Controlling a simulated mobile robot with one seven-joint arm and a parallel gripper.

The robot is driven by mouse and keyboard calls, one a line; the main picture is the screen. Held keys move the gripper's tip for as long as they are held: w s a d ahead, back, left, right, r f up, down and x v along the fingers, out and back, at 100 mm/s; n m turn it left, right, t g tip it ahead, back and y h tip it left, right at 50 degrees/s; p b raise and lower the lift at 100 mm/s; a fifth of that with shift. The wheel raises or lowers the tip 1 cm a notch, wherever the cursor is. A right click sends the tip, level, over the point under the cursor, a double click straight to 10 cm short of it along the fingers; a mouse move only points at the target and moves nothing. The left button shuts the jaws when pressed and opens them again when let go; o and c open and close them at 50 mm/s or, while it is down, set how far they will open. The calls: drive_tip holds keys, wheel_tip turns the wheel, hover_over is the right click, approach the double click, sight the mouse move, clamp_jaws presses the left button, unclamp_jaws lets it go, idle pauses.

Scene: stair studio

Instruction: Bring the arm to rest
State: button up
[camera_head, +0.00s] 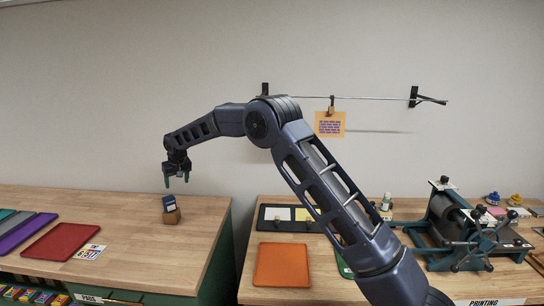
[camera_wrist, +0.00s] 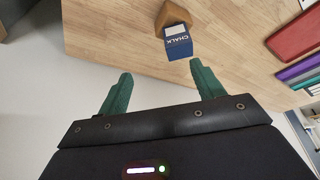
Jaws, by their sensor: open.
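My gripper (camera_head: 177,180) hangs from the arm above the left wooden counter (camera_head: 140,215), near its right end. Its two green fingers point down, spread apart with nothing between them. In the wrist view my gripper (camera_wrist: 158,84) also shows open and empty. A small dark blue box (camera_head: 169,203) stands on a brown wooden holder (camera_head: 172,217) below my gripper, apart from it. In the wrist view the box (camera_wrist: 178,44) reads "CHALK" and lies beyond the fingertips, with the wooden holder (camera_wrist: 172,14) behind it.
A red tray (camera_head: 62,241) and purple and teal strips lie on the left counter. On the right counter are an orange tray (camera_head: 283,265), a black tray and a printing press (camera_head: 462,225). A wall rod (camera_head: 360,98) holds a clipped orange card (camera_head: 329,124). A gap separates the counters.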

drive_tip(key=s+d+r+m+h, duration=0.15)
drive_tip(key=d+r, duration=0.45)
drive_tip(key=d, duration=1)
drive_tip(key=s+d+r+m, duration=0.25)
drive_tip(key=d+r, duration=0.35)
drive_tip(key=d, duration=1.1)
drive_tip(key=s+d+r+m, duration=0.15)
drive_tip(key=d+r, duration=0.55)
drive_tip(key=d, duration=0.9)
drive_tip(key=s+d+r+m, duration=0.1)
drive_tip(key=s+d+r, duration=0.1)
drive_tip(key=s+d, duration=1.3)
drive_tip(key=s+d+f+m, duration=0.1)
drive_tip(key=s+d+f, duration=0.1)
drive_tip(key=s+d, duration=0.3)
drive_tip(key=s+d+f+m+t+h, duration=0.1)
drive_tip(key=s+d+f, duration=0.2)
drive_tip(key=s+d, duration=0.3)
drive_tip(key=s, duration=0.3)
drive_tip(key=shift+f, duration=0.25)
drive_tip(key=shift+s, duration=0.1)
